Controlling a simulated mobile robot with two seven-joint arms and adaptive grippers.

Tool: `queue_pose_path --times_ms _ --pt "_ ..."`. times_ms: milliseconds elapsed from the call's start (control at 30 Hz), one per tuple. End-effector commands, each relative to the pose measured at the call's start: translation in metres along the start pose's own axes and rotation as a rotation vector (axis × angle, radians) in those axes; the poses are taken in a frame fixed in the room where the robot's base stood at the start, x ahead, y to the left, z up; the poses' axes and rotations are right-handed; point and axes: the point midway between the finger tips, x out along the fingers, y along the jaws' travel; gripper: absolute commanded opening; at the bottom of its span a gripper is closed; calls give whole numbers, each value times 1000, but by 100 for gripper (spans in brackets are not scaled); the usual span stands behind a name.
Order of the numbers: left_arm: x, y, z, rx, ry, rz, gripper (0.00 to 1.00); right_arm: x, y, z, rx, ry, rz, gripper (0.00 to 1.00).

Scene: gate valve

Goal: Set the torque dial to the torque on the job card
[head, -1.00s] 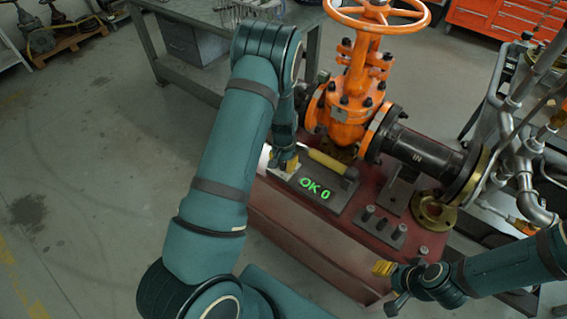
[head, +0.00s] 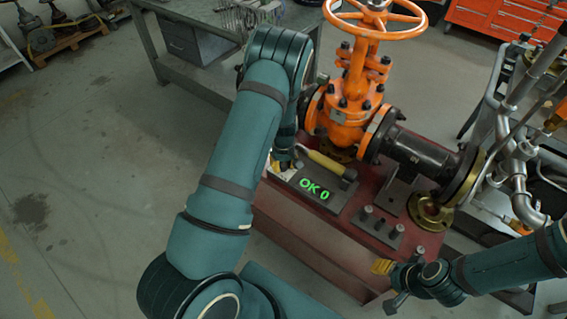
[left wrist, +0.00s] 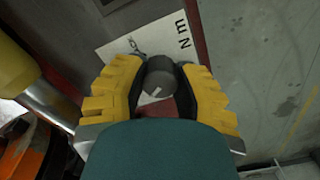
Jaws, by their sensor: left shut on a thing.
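The torque dial (left wrist: 160,77) is a dark round knob with a short white mark, on a white scale plate (left wrist: 180,37) lettered "N m". My left gripper (left wrist: 160,92) has its yellow fingers on both sides of the knob and is shut on it. In the head view the left gripper (head: 284,163) is mostly hidden by my left arm, at the left end of the dark base with the green "OK 0" display (head: 314,190). My right gripper (head: 382,267) hangs empty off the bench's front right; its jaw opening is unclear. I cannot make out a job card.
A yellow-handled tool (head: 326,161) lies just behind the display. The orange gate valve (head: 352,112) with its handwheel and black pipe (head: 423,158) stands behind on the red bench (head: 300,232). A block with several studs (head: 376,228) sits at the front right.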

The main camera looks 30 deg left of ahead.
Motion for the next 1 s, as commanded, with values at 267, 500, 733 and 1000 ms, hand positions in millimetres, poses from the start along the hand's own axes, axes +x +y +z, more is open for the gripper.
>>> queue_pose_path --times_ms 267,500,733,1000 --pt "0 0 0 -252 -1 -2 0 -8 -3 1 0 -4 0 47" --pt "0 0 0 -425 -1 -1 0 -13 -5 2 1 -6 0 47" --pt "0 0 0 -530 -1 -1 0 -15 -6 2 1 -8 0 47" --pt "1 0 0 -576 -1 -2 0 -16 -6 2 1 -8 0 47"
